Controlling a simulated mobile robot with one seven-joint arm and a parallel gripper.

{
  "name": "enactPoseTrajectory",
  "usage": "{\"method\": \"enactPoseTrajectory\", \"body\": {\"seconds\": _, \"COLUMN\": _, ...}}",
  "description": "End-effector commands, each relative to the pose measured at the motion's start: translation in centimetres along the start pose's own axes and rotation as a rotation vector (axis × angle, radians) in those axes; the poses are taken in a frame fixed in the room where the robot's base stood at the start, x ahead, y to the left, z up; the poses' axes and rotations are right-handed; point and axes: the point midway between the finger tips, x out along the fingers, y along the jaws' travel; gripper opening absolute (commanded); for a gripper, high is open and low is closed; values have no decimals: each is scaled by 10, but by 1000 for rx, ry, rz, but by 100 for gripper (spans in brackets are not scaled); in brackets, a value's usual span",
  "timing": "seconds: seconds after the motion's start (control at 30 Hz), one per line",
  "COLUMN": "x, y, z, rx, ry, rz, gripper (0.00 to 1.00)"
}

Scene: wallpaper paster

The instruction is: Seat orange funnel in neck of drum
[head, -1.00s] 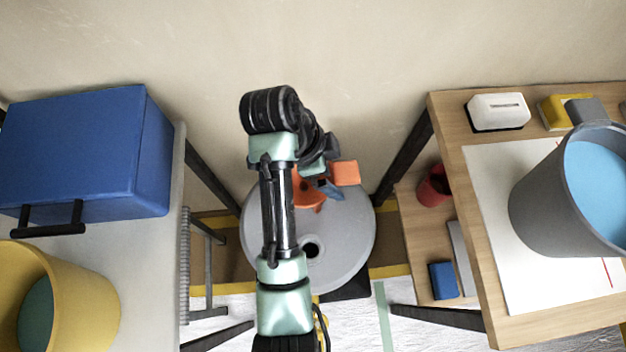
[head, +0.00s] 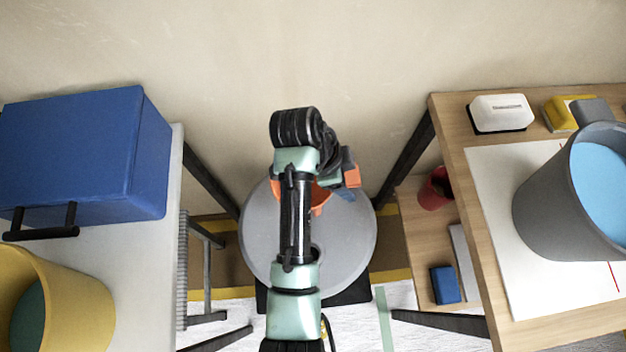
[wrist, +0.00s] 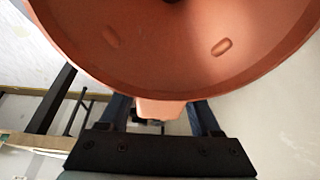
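The grey drum (head: 350,240) stands on the floor in the middle of the head view. The dark neck opening in its top is mostly hidden behind my arm. The orange funnel (head: 320,200) shows partly from behind my arm, above the far part of the drum top in the picture; its height over the drum is unclear. In the wrist view the funnel's wide bowl (wrist: 180,60) fills the top, and its tab (wrist: 160,108) lies between the fingers of my gripper (wrist: 160,115). The fingers appear closed against the tab's sides. The spout's lower end is hidden.
A table with a blue box (head: 80,160) and a yellow bucket (head: 75,310) stands left. A wooden table (head: 455,125) with a grey bucket (head: 545,215) stands right; its lower shelf holds a red cup (head: 436,190). The wall is close behind the drum.

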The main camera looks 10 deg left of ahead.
Motion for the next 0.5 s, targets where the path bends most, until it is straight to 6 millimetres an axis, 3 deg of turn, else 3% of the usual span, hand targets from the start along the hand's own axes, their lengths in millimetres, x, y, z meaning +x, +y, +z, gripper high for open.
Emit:
{"method": "enactPoseTrajectory", "body": {"seconds": 0.03, "x": 0, "y": 0, "z": 0, "rx": 0, "ry": 0, "rz": 0, "gripper": 54}}
{"method": "enactPoseTrajectory", "body": {"seconds": 0.33, "x": 0, "y": 0, "z": 0, "rx": 0, "ry": 0, "rz": -1, "gripper": 0}}
{"method": "enactPoseTrajectory", "body": {"seconds": 0.5, "x": -1, "y": 0, "z": 0, "rx": 0, "ry": 0, "rz": -1, "gripper": 0}}
